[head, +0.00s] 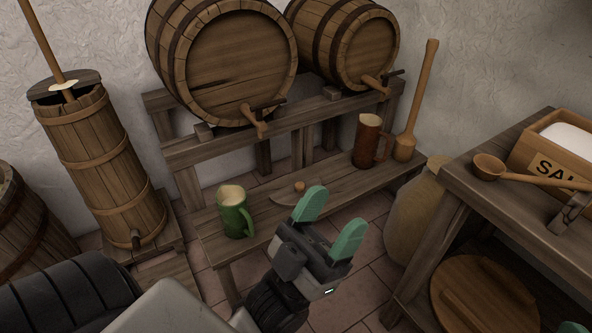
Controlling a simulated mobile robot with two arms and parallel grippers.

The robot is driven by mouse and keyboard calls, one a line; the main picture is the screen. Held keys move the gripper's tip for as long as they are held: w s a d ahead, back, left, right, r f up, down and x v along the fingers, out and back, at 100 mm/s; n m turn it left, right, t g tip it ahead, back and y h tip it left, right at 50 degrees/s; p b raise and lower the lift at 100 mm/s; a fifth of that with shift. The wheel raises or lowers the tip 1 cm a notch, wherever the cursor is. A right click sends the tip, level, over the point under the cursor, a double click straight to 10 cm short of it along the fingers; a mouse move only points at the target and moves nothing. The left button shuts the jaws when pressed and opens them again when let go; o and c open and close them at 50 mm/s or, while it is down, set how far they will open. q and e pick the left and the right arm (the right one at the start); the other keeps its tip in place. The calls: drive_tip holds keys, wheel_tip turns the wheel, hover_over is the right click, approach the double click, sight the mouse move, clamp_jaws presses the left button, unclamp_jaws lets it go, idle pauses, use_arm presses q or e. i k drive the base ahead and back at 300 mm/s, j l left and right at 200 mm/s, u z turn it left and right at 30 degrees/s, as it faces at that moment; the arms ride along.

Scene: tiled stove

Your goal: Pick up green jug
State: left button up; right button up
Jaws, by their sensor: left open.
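The green jug (233,212) stands upright on the low wooden bench (270,232), near its left end. Its handle is on its right side, and its inside looks pale. My left gripper (331,222) has green fingertips spread apart and is empty. In the picture it is to the right of the jug and apart from it, over the front of the bench. My right gripper cannot be made out; only a small green tip shows at the lower right edge.
A brown mug (367,141) and a wooden mallet (408,130) stand at the bench's far right. Barrels (240,65) rest on a rack behind. A churn (100,150) stands left; a table (450,172) with a salt box is right.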

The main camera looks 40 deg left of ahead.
sight(231, 199)
drive_tip(key=u, duration=1.6)
